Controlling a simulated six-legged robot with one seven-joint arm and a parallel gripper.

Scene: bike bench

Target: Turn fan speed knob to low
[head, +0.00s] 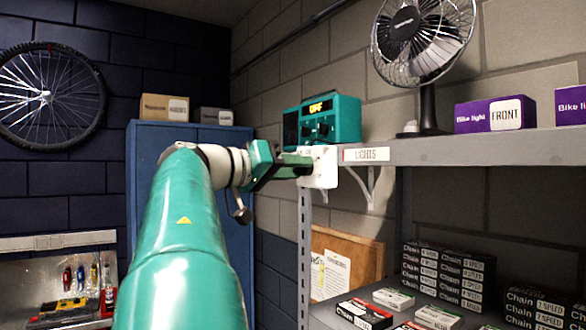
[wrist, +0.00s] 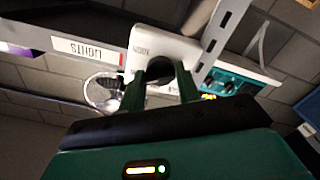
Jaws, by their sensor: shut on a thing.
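A black desk fan (head: 425,45) stands on the grey shelf, and part of its cage shows in the wrist view (wrist: 102,92). A white control box (head: 322,166) is fixed at the shelf's left end. In the wrist view this box (wrist: 160,42) has small print on its face and a dark round knob (wrist: 159,66). My gripper (wrist: 160,76) reaches the box face and is shut on the knob, with one green finger on each side. In the head view my gripper (head: 290,165) hides the knob. The knob's pointer and setting cannot be read.
A teal radio (head: 330,120) sits behind the box, left of the fan. A LIGHTS label (head: 366,154) is on the shelf edge (head: 480,150). Purple bike light boxes (head: 495,114) stand right of the fan. A blue cabinet (head: 240,240) is behind my arm.

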